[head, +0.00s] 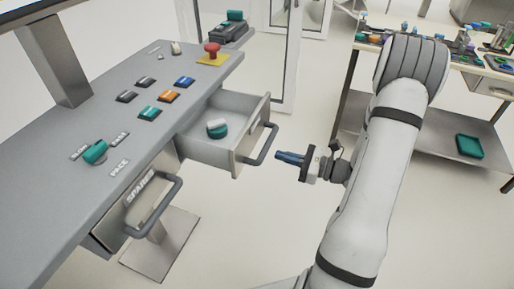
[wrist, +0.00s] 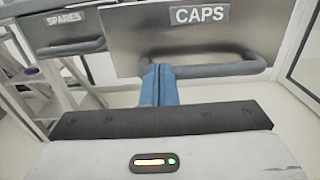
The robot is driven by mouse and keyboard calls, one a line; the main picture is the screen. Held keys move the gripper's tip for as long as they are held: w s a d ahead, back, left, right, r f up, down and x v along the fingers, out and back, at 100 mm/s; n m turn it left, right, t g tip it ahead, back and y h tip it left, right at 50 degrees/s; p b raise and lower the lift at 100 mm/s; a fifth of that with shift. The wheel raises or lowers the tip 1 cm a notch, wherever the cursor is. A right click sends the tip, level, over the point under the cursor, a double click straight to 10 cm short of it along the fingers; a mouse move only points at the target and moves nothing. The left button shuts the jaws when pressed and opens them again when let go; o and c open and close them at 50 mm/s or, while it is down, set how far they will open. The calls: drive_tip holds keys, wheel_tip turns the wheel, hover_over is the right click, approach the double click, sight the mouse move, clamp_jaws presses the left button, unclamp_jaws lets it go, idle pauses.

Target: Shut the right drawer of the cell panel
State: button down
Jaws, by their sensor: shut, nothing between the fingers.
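The right drawer (head: 215,154) of the grey cell panel (head: 60,150) is pulled out. A teal and white round piece (head: 217,128) lies in it. Its front bears the label CAPS (wrist: 200,15) in the wrist view. Its dark bar handle (head: 266,147) faces my gripper (head: 279,156). My gripper's blue fingers are together and empty, just in front of the handle. In the wrist view the fingertips (wrist: 158,70) overlap the left part of the handle (wrist: 225,70); I cannot tell if they touch it.
The SPARES drawer (head: 139,190), with its own handle (head: 165,203), is left of the right drawer and looks shut or nearly so. Coloured buttons, a teal knob (head: 95,151) and a red stop button (head: 212,50) sit on the panel. A workbench (head: 480,65) stands behind my arm.

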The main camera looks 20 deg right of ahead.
sight(248, 146)
drive_tip(key=p+x, duration=0.1)
drive_tip(key=x, duration=0.7)
drive_tip(key=shift+w+a, duration=0.2)
drive_tip(key=shift+a, duration=0.1)
drive_tip(key=shift+w, duration=0.15)
